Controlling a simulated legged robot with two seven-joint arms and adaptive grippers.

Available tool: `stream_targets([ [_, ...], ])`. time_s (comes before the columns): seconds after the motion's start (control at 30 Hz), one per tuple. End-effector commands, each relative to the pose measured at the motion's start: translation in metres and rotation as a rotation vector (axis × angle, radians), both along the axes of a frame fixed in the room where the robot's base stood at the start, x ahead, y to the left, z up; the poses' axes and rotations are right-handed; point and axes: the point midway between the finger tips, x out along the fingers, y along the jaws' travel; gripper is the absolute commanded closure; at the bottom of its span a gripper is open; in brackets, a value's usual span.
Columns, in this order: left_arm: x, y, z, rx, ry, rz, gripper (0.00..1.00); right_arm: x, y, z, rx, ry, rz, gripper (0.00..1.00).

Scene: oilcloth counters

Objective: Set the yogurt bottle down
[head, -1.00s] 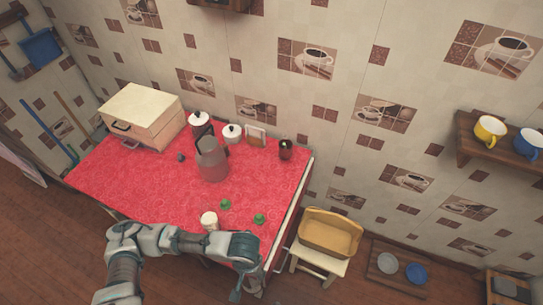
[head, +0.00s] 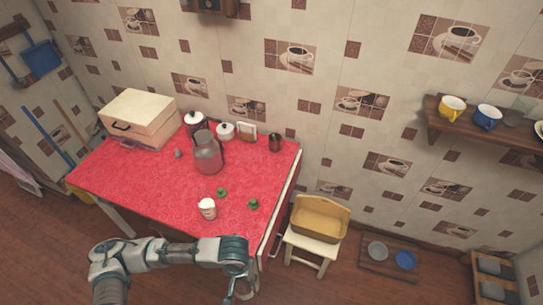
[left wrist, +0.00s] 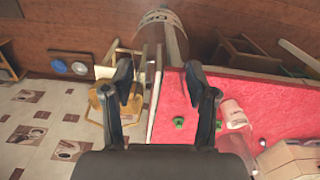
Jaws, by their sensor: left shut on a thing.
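My left gripper (head: 240,285) is at the counter's front right corner in the head view, over the floor in front of the edge. In the left wrist view its fingers (left wrist: 160,75) stand apart around a see-through bottle with dark lettering (left wrist: 162,28), apparently the yogurt bottle. The bottle is hard to make out in the head view. The red oilcloth counter (head: 130,180) lies beyond the gripper. A white cup with a printed side (head: 207,208) stands near its front edge; it also shows in the left wrist view (left wrist: 233,114). My right gripper is out of view.
Two small green things (head: 253,204) lie right of the cup. A stool (head: 310,243) with a basket is to the right. The counter's front left is clear.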

Motion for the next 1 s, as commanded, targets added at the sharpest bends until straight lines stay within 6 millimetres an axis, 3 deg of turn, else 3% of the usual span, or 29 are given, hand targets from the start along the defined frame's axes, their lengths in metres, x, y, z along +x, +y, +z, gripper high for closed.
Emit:
stream_targets([
  [0.33,0.074,0.035,0.016,-0.001,-0.006,0.096,1.0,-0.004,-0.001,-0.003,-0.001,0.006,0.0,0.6],
  [0.63,0.157,0.089,0.056,-0.002,-0.005,0.217,1.0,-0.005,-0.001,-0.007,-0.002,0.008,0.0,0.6],
  [0.8,0.176,0.105,0.071,-0.004,-0.002,0.247,1.0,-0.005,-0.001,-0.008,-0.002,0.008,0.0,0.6],
  [1.0,0.178,0.107,0.073,-0.005,0.0,0.25,1.0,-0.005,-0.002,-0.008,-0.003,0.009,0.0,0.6],
])
